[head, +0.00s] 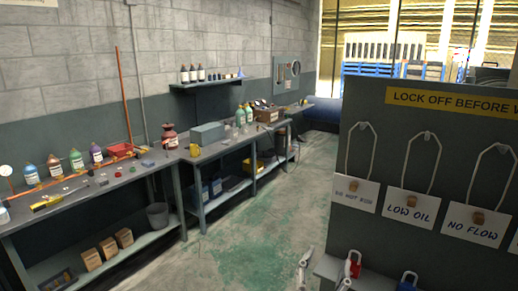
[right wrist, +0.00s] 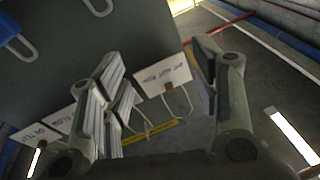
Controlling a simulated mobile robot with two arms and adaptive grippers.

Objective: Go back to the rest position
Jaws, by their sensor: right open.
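My right gripper (head: 325,271) shows at the bottom of the head view, low beside the left edge of the grey lock-off board (head: 370,235). In the right wrist view its fingers (right wrist: 160,75) are spread apart with nothing held between them. A white tag (right wrist: 163,82) hangs beyond the fingers in that view and appears upside down. In the head view the board carries a DO NOT RUN tag (head: 354,191), a LOW OIL tag (head: 411,206) and a NO FLOW tag (head: 477,222) on hooks. My left gripper is out of view.
A red padlock (head: 352,266) and a blue padlock (head: 407,283) sit at the board's foot. Workbenches (head: 110,187) with bottles and boxes line the left wall. The green-stained floor (head: 255,240) between benches and board is clear.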

